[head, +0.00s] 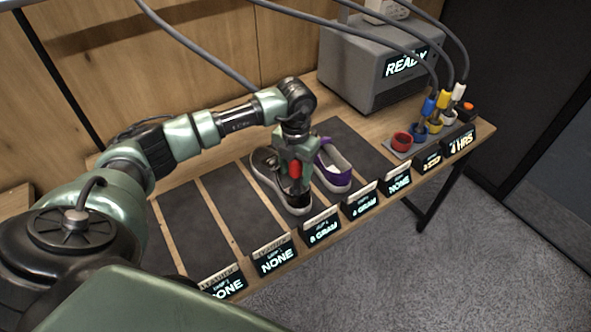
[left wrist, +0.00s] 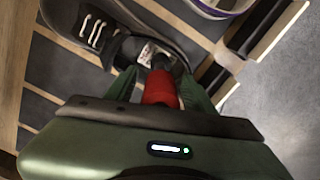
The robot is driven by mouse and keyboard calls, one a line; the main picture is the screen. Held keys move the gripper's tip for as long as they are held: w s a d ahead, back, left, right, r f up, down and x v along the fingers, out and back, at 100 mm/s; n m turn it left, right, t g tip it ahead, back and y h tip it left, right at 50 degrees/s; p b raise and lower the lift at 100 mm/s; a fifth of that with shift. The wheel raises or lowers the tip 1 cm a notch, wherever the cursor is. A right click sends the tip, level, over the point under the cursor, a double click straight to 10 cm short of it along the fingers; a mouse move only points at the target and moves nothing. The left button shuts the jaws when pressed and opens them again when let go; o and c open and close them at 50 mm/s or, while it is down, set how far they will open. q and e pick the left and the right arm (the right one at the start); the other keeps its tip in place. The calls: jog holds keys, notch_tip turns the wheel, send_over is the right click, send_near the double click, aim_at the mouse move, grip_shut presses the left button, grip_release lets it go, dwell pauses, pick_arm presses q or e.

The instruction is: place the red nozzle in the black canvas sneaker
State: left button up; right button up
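The red nozzle (head: 295,170) is between the fingers of my left gripper (head: 296,180), over the black canvas sneaker (head: 264,161). In the left wrist view the nozzle (left wrist: 160,88) sits between both fingers (left wrist: 160,92), which look closed on it. Its dark tip points toward the opening of the sneaker (left wrist: 70,18), where a pale insole patch shows. I cannot tell how deep the tip is. The sneaker lies on a dark mat, and my gripper hides part of it. My right gripper is in neither view.
A purple and white shoe (head: 334,166) stands close to the right of the sneaker. A red holder cup (head: 401,139) is empty, beside the blue (head: 428,106), yellow (head: 442,99) and white nozzles (head: 458,91). A grey machine (head: 350,68) stands behind. Hoses hang overhead. Left mats are clear.

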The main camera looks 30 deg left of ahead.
pick_arm(q)
jog(key=shift+r, duration=0.3)
notch_tip(320, 180, up, 11)
jog(key=b, duration=0.4)
jog(key=shift+r, duration=0.4)
